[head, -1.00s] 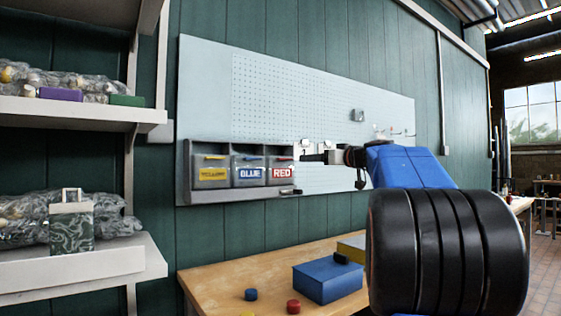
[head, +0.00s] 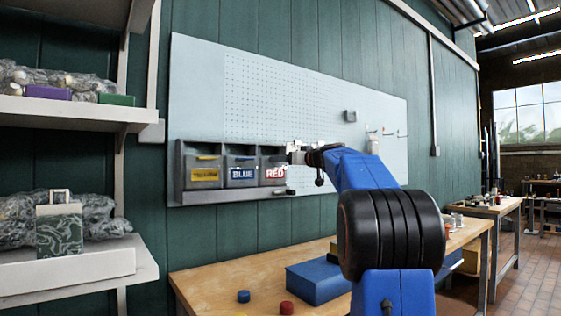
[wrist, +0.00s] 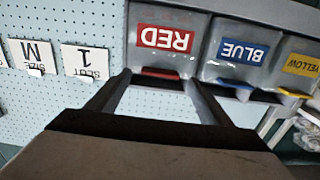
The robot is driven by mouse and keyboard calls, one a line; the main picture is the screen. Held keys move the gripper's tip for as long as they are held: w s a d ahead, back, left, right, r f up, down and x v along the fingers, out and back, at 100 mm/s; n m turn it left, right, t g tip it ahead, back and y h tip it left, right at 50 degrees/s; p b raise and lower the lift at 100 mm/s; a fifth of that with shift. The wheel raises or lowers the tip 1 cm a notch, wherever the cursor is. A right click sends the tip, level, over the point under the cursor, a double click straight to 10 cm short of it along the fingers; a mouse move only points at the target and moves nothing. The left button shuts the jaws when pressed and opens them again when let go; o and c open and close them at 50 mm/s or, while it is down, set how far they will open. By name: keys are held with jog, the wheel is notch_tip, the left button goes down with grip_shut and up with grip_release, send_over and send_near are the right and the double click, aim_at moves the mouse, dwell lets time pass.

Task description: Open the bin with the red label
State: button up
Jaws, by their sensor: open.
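The red-labelled bin (head: 272,171) is the rightmost of three grey bins on the wall board and looks shut. Its red label (wrist: 165,39) appears upside down in the wrist view. Its red handle (wrist: 161,73) shows between my open fingertips in that view. My gripper (wrist: 160,82) is empty, with one finger either side of the handle; I cannot tell how far short of it they are. In the head view my gripper (head: 287,156) is at the bin's upper right and covers part of it.
The blue bin (head: 241,172) and yellow bin (head: 206,175) stand left of the red one. White cards (wrist: 84,61) hang beside it. Below is a wooden bench (head: 215,290) with a blue box (head: 316,280). Shelves (head: 70,112) stand at the left.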

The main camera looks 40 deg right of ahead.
aim_at(270, 171)
jog(key=shift+w+a, duration=0.1)
jog(key=shift+w, duration=1.75)
jog(key=c, duration=1.5)
